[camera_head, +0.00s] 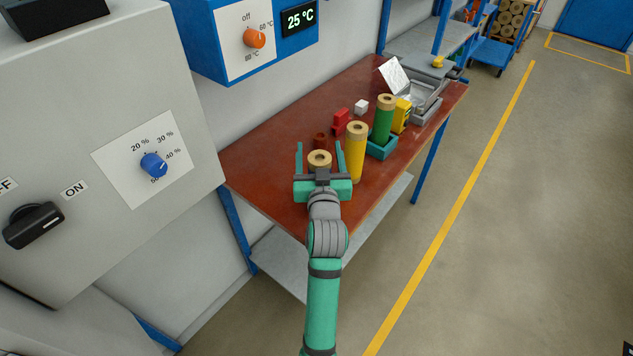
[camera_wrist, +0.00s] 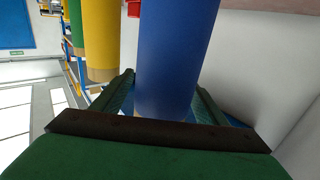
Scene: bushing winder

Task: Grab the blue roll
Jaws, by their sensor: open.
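The blue roll (camera_wrist: 177,50) stands between the two fingers of my gripper (camera_wrist: 165,84) in the wrist view. In the head view only its tan top end (camera_head: 319,157) shows between the fingers; my gripper (camera_head: 319,146) hides its body. The jaws are open, one finger on each side of the roll. Whether either finger touches it I cannot tell. A yellow roll (camera_head: 356,152) stands upright just right of my gripper, and also shows in the wrist view (camera_wrist: 101,40).
A green roll (camera_head: 383,120) stands in a teal holder (camera_head: 382,150) on the red-brown table (camera_head: 262,150). Red parts (camera_head: 340,119), a white cube (camera_head: 361,106) and a yellow device (camera_head: 402,114) are nearby. Control cabinets flank the left. The table's left part is clear.

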